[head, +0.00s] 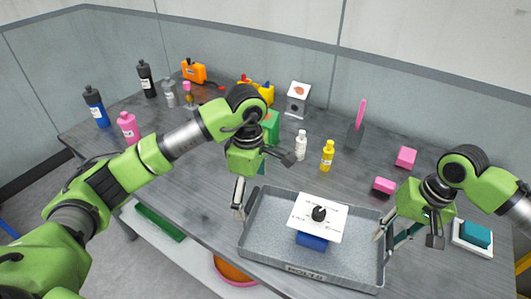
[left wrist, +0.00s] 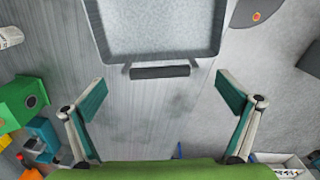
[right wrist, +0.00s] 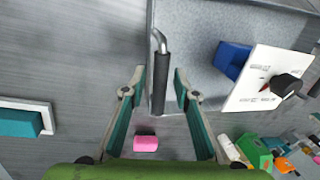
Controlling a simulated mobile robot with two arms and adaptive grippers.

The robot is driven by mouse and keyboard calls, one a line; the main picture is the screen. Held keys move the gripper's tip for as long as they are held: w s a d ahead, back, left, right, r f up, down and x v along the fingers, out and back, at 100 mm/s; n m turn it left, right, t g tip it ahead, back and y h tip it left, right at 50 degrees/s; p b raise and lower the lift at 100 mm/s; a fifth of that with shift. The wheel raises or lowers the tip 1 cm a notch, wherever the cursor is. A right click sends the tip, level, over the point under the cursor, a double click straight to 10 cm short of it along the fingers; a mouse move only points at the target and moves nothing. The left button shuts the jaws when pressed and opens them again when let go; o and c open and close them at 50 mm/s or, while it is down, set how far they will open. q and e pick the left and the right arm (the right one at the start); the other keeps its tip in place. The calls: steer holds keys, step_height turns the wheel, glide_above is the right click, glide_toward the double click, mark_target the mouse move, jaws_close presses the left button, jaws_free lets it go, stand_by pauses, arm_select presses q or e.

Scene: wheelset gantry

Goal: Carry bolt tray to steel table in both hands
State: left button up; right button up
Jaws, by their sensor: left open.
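The grey bolt tray (head: 345,271) sits at the near edge of the grey table, with a dark bar handle at each end. In the left wrist view its left handle (left wrist: 160,72) lies ahead of my left gripper (left wrist: 165,93), whose fingers are wide apart and not touching it. In the head view my left gripper (head: 239,200) is at the tray's left end. My right gripper (right wrist: 157,82) has its fingers parted on either side of the right handle (right wrist: 160,84), with small gaps showing. In the head view my right gripper (head: 383,236) is at the right end.
A blue block (head: 311,241) and a white plate (head: 305,215) with a black knob are in the tray. Pink blocks (head: 405,157), bottles (head: 301,145) and a teal block in a white holder (head: 476,234) stand around. An orange bowl (head: 232,270) is below the table.

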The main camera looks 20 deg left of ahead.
arm_select(q)
step_height(320, 180, up, 6)
steer(key=shift+r, duration=0.1)
arm_select(e)
step_height(320, 180, up, 12)
steer(key=d, duration=0.2)
steer(key=shift+d, duration=0.15)
steer(key=shift+f, duration=0.15)
stand_by(0.3)
